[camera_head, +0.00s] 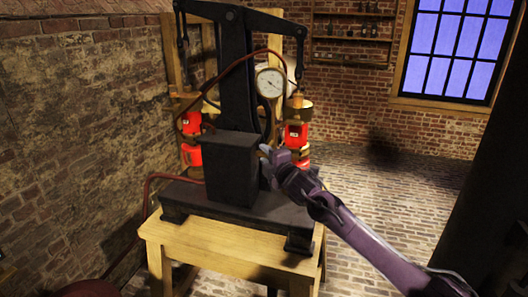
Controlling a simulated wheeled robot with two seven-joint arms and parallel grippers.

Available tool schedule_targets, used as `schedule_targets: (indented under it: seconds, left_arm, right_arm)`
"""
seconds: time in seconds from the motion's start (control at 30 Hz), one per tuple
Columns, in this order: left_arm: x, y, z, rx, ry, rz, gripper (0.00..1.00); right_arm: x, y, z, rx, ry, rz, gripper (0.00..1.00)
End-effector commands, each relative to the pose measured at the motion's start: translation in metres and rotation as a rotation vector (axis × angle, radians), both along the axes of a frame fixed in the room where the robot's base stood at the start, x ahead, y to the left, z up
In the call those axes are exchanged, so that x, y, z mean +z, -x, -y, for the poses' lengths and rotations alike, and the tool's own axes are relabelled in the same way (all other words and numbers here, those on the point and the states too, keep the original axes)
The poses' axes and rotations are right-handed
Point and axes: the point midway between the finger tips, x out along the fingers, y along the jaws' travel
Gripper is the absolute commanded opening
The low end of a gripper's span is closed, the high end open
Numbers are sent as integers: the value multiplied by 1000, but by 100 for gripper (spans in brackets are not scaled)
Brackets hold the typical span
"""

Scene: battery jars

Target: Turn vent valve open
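A dark metal apparatus with a tall column (235,75) stands on a wooden table (230,246). A dark box (231,165) is at the front of its base. My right arm comes in from the lower right, and its gripper (267,157) is at the right side of this box, close to or touching it. The fingers are small and dark, so I cannot tell whether they are open or shut. I cannot make out the vent valve; it may be hidden by the gripper. My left gripper is not in view.
A round white gauge (270,82) sits beside the column. Red jars (191,123) and (296,135) stand on either side. A dark red hose (150,183) curves at the left. A brick wall (70,140) closes the left; brick floor (400,190) is open at the right.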

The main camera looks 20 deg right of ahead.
Motion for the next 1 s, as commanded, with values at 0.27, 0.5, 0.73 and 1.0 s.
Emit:
schedule_targets:
  seconds: [0.27, 0.5, 0.73, 1.0]
  left_arm:
    - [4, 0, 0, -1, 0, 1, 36]
    - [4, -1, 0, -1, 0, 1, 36]
    - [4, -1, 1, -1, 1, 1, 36]
    - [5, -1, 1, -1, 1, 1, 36]
  right_arm:
    - [0, -13, -3, 0, 0, 1, 32]
    - [0, -13, -3, 1, 0, 1, 29]
    - [0, -13, -3, 0, 0, 0, 0]
    - [1, -13, -3, -1, 7, -5, 0]
